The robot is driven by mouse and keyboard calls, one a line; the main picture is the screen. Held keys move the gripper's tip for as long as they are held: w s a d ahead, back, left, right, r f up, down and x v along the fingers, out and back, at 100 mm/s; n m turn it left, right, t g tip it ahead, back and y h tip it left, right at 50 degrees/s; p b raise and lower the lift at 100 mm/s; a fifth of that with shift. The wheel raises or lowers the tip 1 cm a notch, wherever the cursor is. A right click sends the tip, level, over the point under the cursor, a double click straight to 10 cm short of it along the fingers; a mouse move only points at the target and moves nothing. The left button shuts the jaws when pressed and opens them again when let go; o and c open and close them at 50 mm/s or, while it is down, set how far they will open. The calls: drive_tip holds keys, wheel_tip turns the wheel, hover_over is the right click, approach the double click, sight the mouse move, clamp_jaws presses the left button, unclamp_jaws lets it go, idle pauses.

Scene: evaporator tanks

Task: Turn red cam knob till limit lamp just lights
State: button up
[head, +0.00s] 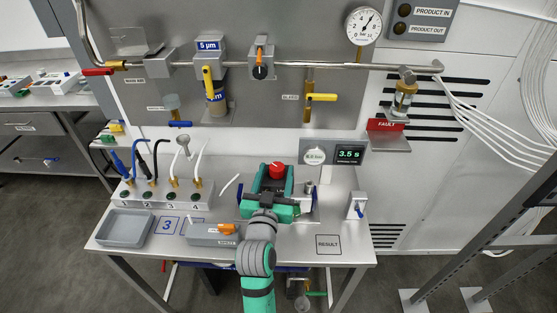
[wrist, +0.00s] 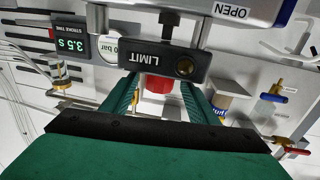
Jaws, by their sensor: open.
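The red cam knob (head: 277,170) shows at the top of my green gripper in the head view. In the wrist view the red knob (wrist: 157,84) shows between my two green fingers, partly hidden behind the black LIMIT block (wrist: 150,60). My gripper (wrist: 162,92) is open, with a finger to each side of the knob; I cannot tell whether either one touches it. The limit lamp (wrist: 184,67) is a round dull brown lens on the LIMIT block and looks dark. My gripper (head: 275,184) hides most of the knob's mount in the head view.
A stroke time display (head: 349,155) reads 3.5 s beside a round gauge (head: 315,156). A grey tray (head: 124,241), a jack block (head: 128,197) with cables and a toggle switch (head: 357,206) stand on the bench. Pipes with valves run above. The RESULT square (head: 328,244) is clear.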

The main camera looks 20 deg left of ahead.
drive_tip(key=w, duration=0.4)
drive_tip(key=w+a, duration=0.1)
drive_tip(key=shift+w, duration=0.4)
drive_tip(key=c, duration=1)
